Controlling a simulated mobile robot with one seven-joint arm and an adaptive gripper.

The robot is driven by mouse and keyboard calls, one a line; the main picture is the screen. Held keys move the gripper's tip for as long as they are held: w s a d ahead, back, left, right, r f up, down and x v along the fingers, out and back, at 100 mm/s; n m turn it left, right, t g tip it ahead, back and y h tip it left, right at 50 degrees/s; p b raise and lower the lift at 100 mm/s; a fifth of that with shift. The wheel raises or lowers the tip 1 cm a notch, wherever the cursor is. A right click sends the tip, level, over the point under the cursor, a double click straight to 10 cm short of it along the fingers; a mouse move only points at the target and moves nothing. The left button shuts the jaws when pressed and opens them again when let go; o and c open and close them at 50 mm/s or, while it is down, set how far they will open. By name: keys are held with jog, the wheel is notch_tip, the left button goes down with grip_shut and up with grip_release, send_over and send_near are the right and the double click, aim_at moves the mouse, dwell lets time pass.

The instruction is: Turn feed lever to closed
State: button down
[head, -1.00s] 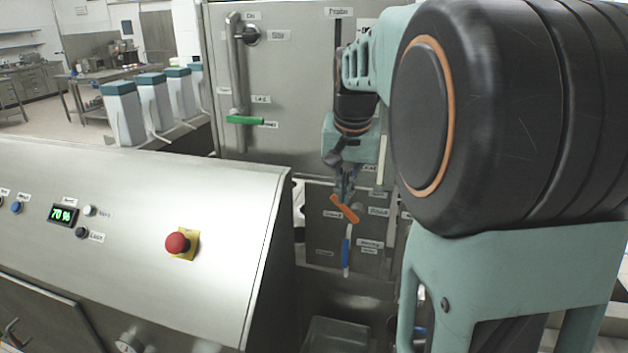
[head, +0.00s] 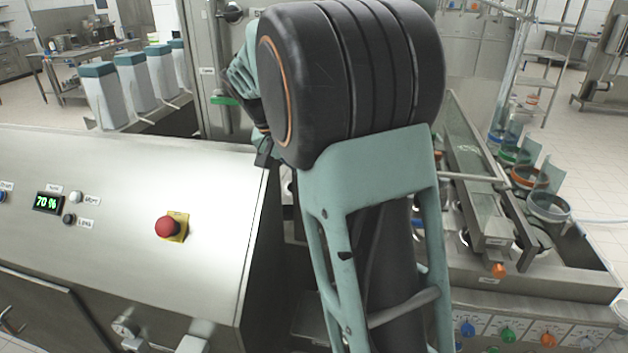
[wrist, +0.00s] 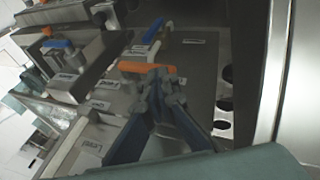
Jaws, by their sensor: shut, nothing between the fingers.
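In the wrist view my gripper (wrist: 157,84) is shut and empty, its fingertips at the near side of an orange lever handle (wrist: 147,68). They look close to or touching the handle; I cannot tell which. A blue-handled lever (wrist: 152,32) is on the same grey panel, beyond the orange one. I cannot read which label names the feed lever. In the head view my own arm hides the gripper and both of these levers.
A green handle (head: 223,100) shows on the steel cabinet left of my arm. The sloped console has a red stop button (head: 168,227) and a display (head: 47,202) reading 70 %. A conveyor rail (head: 470,180) and coloured knobs lie to the right.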

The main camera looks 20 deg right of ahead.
dwell(0.8)
jog(key=w+d+p+v, duration=0.1)
jog(key=v, duration=1.1)
jog(key=shift+s+r+p, duration=0.3)
jog(key=shift+r+p, duration=0.05)
jog(key=shift+r, duration=0.3)
